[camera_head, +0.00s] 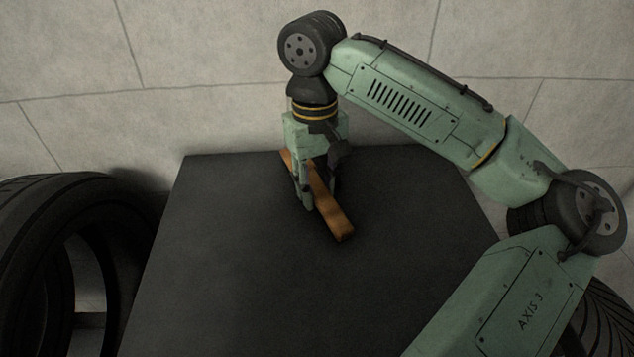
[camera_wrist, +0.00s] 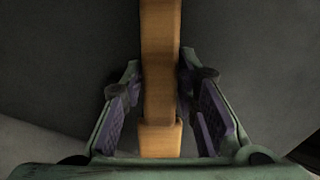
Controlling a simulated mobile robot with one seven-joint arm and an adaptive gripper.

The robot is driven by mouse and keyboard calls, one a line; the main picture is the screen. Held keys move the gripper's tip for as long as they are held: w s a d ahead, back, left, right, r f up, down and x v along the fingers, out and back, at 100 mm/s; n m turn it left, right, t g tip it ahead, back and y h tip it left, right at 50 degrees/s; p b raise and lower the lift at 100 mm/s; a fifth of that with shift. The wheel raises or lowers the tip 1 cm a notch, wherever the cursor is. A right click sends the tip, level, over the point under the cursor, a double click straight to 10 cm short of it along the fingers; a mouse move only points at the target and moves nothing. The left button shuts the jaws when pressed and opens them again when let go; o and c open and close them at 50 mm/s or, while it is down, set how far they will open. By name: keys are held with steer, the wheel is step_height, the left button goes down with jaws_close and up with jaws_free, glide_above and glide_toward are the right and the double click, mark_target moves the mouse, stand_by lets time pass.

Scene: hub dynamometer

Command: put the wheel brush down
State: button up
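The wheel brush (camera_head: 330,210) is a long orange-brown wooden piece. It lies slantwise between the fingers of my gripper (camera_head: 319,198), with one end toward the front right. In the wrist view the brush (camera_wrist: 160,65) runs up the middle between the two fingertips of my gripper (camera_wrist: 161,82). The fingertips sit close against its two sides, and my gripper looks shut on it. The brush is low over the dark table top (camera_head: 230,280); I cannot tell whether it touches it. Part of it is hidden by the fingers.
The dark table top is bare around the brush, with free room to the front and left. A large black tyre (camera_head: 35,215) stands left of the table. Another tyre (camera_head: 603,315) shows at the lower right. A pale panelled wall (camera_head: 200,60) is behind.

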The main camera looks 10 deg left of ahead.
mark_target(315, 184)
steer(key=shift+r, duration=0.1)
steer(key=r, duration=1.2)
steer(key=shift+w+a+r, duration=0.15)
steer(key=shift+w, duration=0.05)
steer(key=shift+s, duration=0.1)
